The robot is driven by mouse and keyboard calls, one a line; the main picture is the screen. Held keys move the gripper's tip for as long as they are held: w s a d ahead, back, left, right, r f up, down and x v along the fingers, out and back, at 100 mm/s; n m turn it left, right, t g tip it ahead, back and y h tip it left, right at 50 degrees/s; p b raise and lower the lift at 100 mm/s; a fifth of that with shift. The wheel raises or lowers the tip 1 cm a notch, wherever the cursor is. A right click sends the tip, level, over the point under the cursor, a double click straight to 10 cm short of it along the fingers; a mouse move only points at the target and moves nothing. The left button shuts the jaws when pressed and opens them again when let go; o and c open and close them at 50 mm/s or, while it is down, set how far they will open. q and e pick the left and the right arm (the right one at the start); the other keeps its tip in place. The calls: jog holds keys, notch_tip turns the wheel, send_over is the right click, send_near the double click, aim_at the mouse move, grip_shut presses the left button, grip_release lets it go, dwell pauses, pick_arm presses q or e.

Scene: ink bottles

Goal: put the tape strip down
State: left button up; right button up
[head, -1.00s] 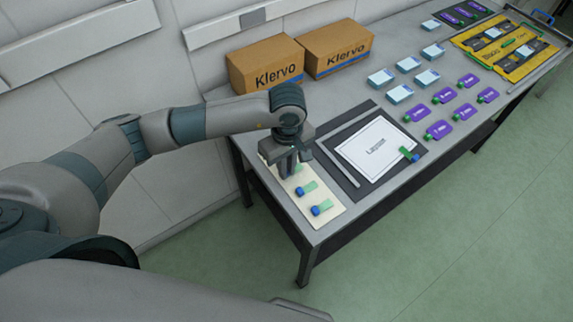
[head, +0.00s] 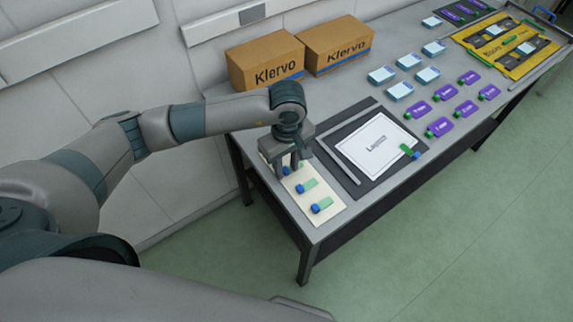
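The tape strips are green with blue ends. Two lie on a cream card (head: 330,216) at the table's near left corner: a middle strip (head: 307,186) and a front strip (head: 322,205). A third strip (head: 287,170) shows only as a bit of blue at the card's far end, between and behind my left gripper's fingers. My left gripper (head: 287,172) points down over that end, its fingers apart; whether they touch the strip I cannot tell. Another strip (head: 409,152) is at the right corner of a white labelled sheet (head: 375,145). My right gripper is not in view.
The sheet lies on a dark mat (head: 368,186) beside a grey bar (head: 340,162). Two cardboard boxes (head: 264,62) (head: 338,45) stand at the back. Several white-blue blocks (head: 400,91) and purple tags (head: 440,127) lie right of it. A yellow tray (head: 505,70) is at the far right.

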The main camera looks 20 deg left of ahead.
aim_at(287, 171)
pick_arm(q)
jog(key=shift+r+p, duration=0.35)
jog(key=shift+p, duration=0.05)
jog(key=shift+r+b, duration=0.35)
jog(key=shift+b, duration=0.05)
notch_tip(287, 171, up, 11)
jog(key=b, duration=0.3)
jog(key=shift+d, duration=0.1)
